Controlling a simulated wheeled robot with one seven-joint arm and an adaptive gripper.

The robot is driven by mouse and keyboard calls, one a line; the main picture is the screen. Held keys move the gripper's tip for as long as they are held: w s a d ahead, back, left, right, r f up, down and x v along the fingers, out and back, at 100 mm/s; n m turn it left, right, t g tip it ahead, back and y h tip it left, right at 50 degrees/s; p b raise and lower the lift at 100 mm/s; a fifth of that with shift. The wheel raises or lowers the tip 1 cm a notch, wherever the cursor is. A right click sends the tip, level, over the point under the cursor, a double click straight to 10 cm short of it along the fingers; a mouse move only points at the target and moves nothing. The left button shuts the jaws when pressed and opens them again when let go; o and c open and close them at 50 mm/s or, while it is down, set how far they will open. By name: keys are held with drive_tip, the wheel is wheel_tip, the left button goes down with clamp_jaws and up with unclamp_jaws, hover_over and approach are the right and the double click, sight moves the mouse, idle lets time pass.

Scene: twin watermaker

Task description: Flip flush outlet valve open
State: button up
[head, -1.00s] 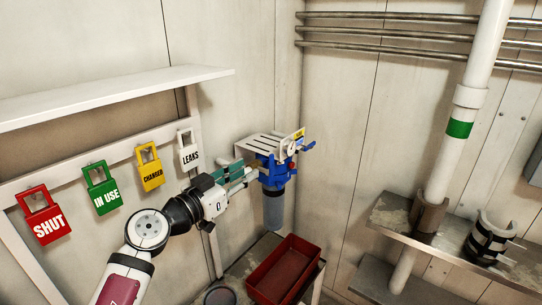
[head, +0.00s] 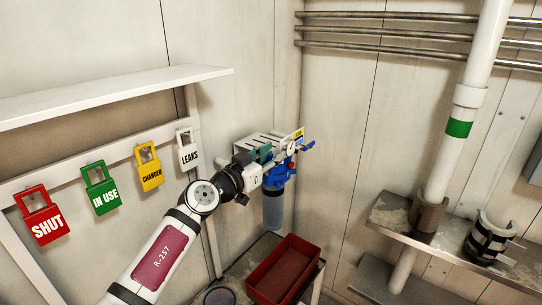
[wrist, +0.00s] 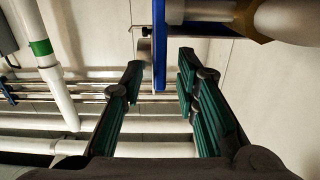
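The blue filter unit (head: 276,178) is mounted by the back corner, with a clear bowl below it. At its right end is a blue lever (head: 308,146), with a small red part (head: 291,164) near it. Which one is the flush outlet valve I cannot tell. My gripper (head: 272,154) is in front of the unit and hides part of it. In the wrist view my gripper (wrist: 160,64) is open. A thin blue bar (wrist: 159,45) reaches between its fingertips, with a gap on both sides. A pale pipe and brass-coloured fitting (wrist: 285,20) lie at upper right.
A red tray (head: 285,270) sits on the bench below the unit. Shut, in-use, changed and leaks tags (head: 100,188) hang on the left wall under a white shelf (head: 110,96). A white pipe with a green band (head: 459,128) stands at right. Open space lies between it and the unit.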

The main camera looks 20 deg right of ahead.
clamp_jaws()
drive_tip(key=shift+f+b, duration=0.15)
drive_tip(key=shift+b, duration=0.2)
drive_tip(key=shift+a+f+t+h+b, duration=0.15)
drive_tip(key=shift+a+t+h+b, duration=0.25)
drive_tip(key=shift+b, duration=0.55)
drive_tip(key=h+b, duration=0.1)
drive_tip(key=b, duration=0.1)
drive_tip(key=t+h+b, duration=0.1)
drive_tip(key=b, duration=0.2)
drive_tip(key=shift+s+a+b, duration=0.3)
drive_tip(key=shift+s, duration=0.1)
drive_tip(key=shift+s+a+t+h+b, duration=0.2)
drive_tip(key=shift+t+h+b, duration=0.2)
drive_tip(key=shift+b, duration=0.35)
unclamp_jaws()
